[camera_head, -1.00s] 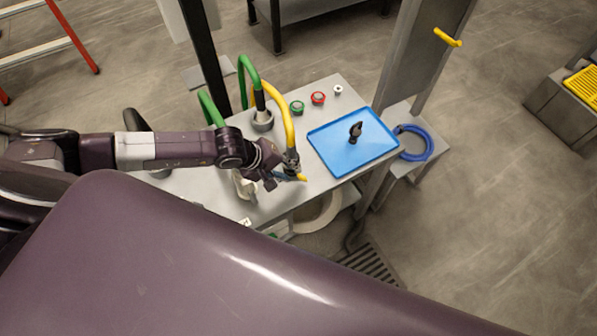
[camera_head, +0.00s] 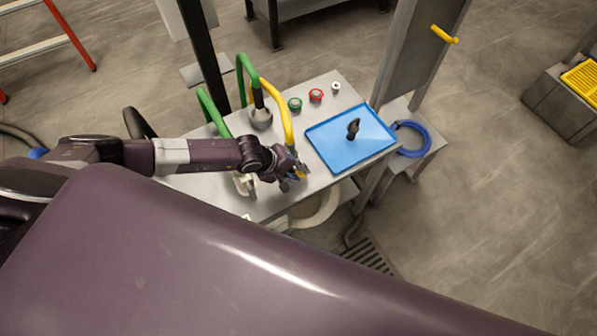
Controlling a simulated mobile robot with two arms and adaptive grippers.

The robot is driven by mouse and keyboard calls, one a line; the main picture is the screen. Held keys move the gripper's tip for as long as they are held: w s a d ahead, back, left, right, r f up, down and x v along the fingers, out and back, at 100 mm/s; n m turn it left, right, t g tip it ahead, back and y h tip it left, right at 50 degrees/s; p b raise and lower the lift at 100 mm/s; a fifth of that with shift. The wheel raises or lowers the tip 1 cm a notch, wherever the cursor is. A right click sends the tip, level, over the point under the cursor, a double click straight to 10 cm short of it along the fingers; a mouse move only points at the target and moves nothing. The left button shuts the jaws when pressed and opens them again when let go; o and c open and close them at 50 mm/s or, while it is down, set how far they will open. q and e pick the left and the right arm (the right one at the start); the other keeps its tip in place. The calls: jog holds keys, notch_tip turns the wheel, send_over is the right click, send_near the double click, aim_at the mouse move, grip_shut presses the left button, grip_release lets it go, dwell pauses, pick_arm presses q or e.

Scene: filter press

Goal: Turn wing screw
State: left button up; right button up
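My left arm reaches in from the left over the grey work table (camera_head: 325,93). Its gripper (camera_head: 294,178) is at the lower end of the yellow curved hose (camera_head: 288,122), near the table's front edge. A small yellow piece (camera_head: 303,172) shows right at the fingers; I cannot tell whether it is a wing screw or whether the fingers touch it. The fingers are too small and dark to show if they are open or shut. No wing screw can be made out clearly. My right gripper is not in view.
A blue tray (camera_head: 333,158) with a dark object (camera_head: 353,128) lies right of the gripper. Green hoses (camera_head: 243,80), a green knob (camera_head: 295,104) and a red knob (camera_head: 316,95) are behind. A blue hose coil (camera_head: 426,140) lies farther right.

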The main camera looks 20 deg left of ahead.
pick_arm(q)
grip_shut()
jog(key=shift+w+d+g+y+b, duration=0.15)
jog(key=shift+g+y+b, duration=0.15)
jog(key=shift+g+y, duration=0.1)
jog(key=shift+w+g+y+b, duration=0.1)
jog(key=shift+g+y+b, duration=0.35)
jog(key=shift+g, duration=0.15)
jog(key=g+y+b, duration=0.1)
jog(key=g+b, duration=0.1)
jog(key=b, duration=0.1)
jog(key=shift+w+d+f+y, duration=0.1)
jog(key=shift+w+d+y, duration=0.05)
jog(key=shift+y, duration=0.2)
jog(key=shift+r+g+y+b, duration=0.2)
jog(key=shift+g+y+b, duration=0.4)
jog(key=shift+b, duration=0.65)
jog(key=shift+o, duration=1)
grip_release()
